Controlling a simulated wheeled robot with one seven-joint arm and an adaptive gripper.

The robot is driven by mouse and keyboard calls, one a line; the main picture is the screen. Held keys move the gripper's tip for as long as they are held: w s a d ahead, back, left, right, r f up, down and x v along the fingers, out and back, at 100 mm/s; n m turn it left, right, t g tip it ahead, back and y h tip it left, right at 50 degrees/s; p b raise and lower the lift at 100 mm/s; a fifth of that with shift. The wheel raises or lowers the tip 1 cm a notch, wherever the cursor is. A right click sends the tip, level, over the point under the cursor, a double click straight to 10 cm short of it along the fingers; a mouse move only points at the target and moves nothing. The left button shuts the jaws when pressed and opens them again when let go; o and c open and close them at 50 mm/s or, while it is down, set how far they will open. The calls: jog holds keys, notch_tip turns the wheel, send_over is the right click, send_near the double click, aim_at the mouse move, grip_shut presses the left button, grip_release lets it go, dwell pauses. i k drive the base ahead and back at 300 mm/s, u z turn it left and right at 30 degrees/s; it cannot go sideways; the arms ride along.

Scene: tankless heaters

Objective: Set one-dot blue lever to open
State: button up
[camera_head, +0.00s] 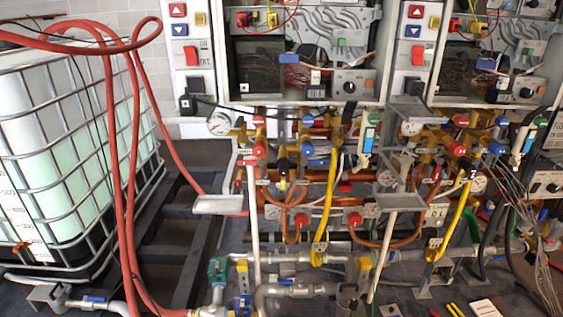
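Several blue handles show, but no dot marks can be made out, so I cannot tell which is the one-dot blue lever. One blue lever (95,299) sits on the grey pipe at the lower left, lying roughly along it. Another small blue lever (286,282) sits on the lower pipe near the middle. Round blue knobs (308,152) show on the brass valves under the left heater, and another (497,148) is under the right heater. Whether any of these is open or shut cannot be told. My gripper is not in view.
Two open heater cabinets (230,55) hang on the wall above the crowded pipes. A caged white tank (55,150) stands at left on a dark frame (185,235). Red hoses (119,170) hang in front. Yellow hoses (331,195) and grey metal trays (215,204) crowd the middle.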

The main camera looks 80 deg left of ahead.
aim_at(318, 162)
jog(key=u, duration=2.2)
